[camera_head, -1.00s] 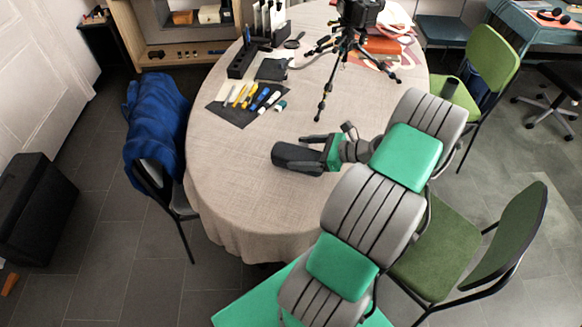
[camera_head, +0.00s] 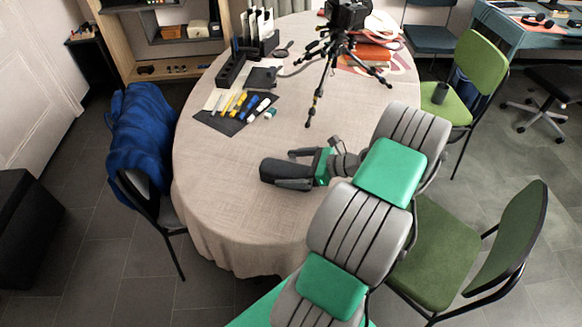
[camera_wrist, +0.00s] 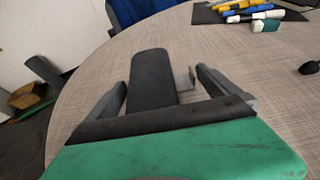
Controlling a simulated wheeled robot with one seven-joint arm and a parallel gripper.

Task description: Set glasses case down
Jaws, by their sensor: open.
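The glasses case (camera_head: 285,170) is a dark, elongated case with rounded ends, at the near part of the round table (camera_head: 215,175). In the wrist view the case (camera_wrist: 152,80) lies lengthwise between the two fingers, with gaps showing on both sides. My gripper (camera_wrist: 158,85) is open around it; in the head view the gripper (camera_head: 292,168) reaches in from the right, low over the tabletop. The near end of the case is hidden behind my gripper body. The case seems to rest on the cloth, but its underside is hidden.
A black tripod (camera_head: 325,70) stands toward the back. A dark mat (camera_head: 232,113) with several markers lies at the left. A blue-draped chair (camera_head: 145,140) and green chairs (camera_head: 440,245) surround the table. The cloth left of the case is clear.

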